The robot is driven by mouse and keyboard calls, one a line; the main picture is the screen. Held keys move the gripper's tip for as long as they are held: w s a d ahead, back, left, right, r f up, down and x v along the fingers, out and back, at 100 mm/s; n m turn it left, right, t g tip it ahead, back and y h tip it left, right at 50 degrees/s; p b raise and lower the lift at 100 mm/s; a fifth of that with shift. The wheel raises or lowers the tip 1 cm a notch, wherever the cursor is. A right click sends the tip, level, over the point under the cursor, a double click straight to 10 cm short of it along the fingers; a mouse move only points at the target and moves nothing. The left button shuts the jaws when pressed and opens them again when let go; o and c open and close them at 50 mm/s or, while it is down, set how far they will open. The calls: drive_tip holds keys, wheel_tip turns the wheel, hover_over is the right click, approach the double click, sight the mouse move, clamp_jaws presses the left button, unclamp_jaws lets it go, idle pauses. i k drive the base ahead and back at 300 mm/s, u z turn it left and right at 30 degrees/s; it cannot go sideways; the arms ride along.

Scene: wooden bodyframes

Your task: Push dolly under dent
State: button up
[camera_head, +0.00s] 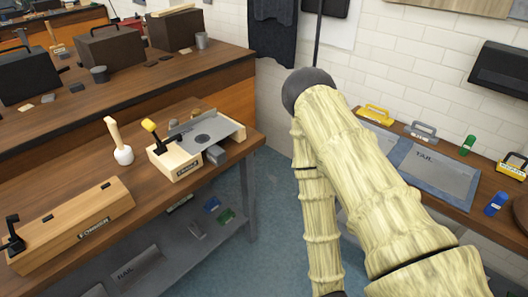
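A grey-blue sheet panel marked TAIL (432,168) lies on the right bench. No dent can be made out on it at this size. I cannot tell which object is the dolly. A yellow handled block (377,114) and a grey handled block (421,131) sit along the panel's back edge. A green piece (467,145) and a blue piece (496,203) stand near its right side. My arm crosses the middle of the view, rising to a dark joint and bending back down. My gripper is out of the frame, and the arm hides the panel's left part.
The left bench (235,165) holds a white-headed mallet (122,153), a wooden fixture with a metal plate (192,165) and a long wooden box (80,220). Its lower shelf carries small coloured pieces. Blue floor (268,200) shows between the benches.

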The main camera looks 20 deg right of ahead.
sight(216, 155)
drive_tip(key=u, duration=3.45)
drive_tip(key=k, duration=1.95)
drive_tip(key=z, duration=1.8)
drive_tip(key=i, duration=0.5)
drive_tip(key=z, duration=0.05)
